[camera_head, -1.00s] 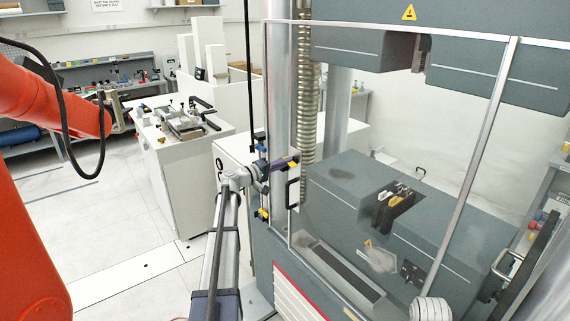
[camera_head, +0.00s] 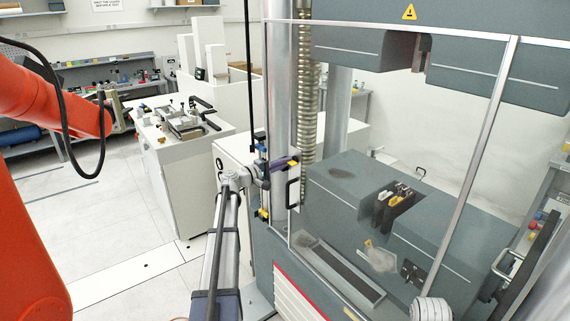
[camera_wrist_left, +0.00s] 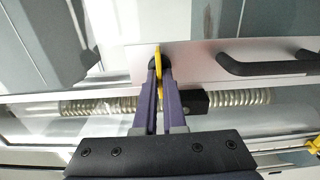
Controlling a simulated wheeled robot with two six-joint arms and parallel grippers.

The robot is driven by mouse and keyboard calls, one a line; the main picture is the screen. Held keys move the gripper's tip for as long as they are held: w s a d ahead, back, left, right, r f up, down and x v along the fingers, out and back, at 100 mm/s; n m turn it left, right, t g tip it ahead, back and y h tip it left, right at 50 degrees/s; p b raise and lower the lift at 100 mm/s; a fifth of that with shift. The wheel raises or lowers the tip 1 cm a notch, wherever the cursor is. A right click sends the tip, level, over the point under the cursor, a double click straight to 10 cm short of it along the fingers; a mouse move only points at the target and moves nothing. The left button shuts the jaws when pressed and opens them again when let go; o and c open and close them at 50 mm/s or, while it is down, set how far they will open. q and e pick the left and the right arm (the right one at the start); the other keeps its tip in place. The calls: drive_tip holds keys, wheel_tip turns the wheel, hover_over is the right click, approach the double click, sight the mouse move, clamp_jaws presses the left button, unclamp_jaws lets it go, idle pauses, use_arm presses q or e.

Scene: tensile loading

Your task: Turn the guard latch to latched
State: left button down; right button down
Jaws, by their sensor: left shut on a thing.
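The guard latch shows as a yellow lever (camera_wrist_left: 158,62) on a pale metal plate in the left wrist view. My left gripper (camera_wrist_left: 160,72) has its two purple fingers shut on this lever, one on each side. The lever points along the fingers in that view; its base is partly hidden by them. In the head view my left gripper (camera_head: 291,160) reaches the left edge of the guard, and the latch is mostly hidden there. My right gripper is not in view.
A black guard handle (camera_wrist_left: 265,66) sits beside the latch on the same plate. The testing machine (camera_head: 345,185) stands behind the clear guard. A bench with fixtures (camera_head: 180,150) stands at left, and an orange arm (camera_head: 25,220) fills the left edge. Floor between is clear.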

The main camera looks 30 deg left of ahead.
use_arm(q)
drive_tip(key=c, duration=1)
unclamp_jaws()
drive_tip(key=v, duration=0.8)
drive_tip(key=shift+w+d, duration=0.1)
